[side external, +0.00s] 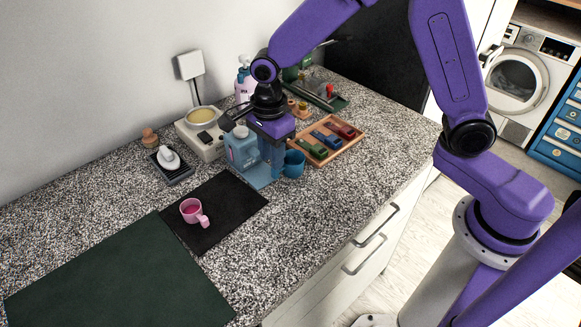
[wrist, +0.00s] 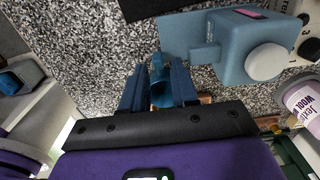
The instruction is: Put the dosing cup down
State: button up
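The dosing cup, a small teal cup (side external: 294,164), is beside the blue detergent bottle (side external: 241,150). In the wrist view the cup (wrist: 161,94) sits between the two dark blue fingers of my gripper (wrist: 160,88), which are closed in against its sides. A small tab or handle on the cup points away from my palm. In the side view my gripper (side external: 278,167) points down, with the cup at its right side. The cup is low over the speckled countertop; I cannot tell whether its base touches it. The bottle with its white cap also shows in the wrist view (wrist: 250,50).
A pale blue mat (side external: 258,178) lies beside the bottle. A wooden tray (side external: 352,146) with coloured blocks stands to the right. A pink mug (side external: 192,210) sits on a black mat (side external: 228,203). A green mat (side external: 115,280) lies front left. Bare countertop (side external: 300,215) lies in front.

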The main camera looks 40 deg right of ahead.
aim_at(288, 167)
jog(key=f, duration=0.5)
jog(key=shift+s, duration=0.2)
grip_shut()
jog(key=shift+r, duration=0.1)
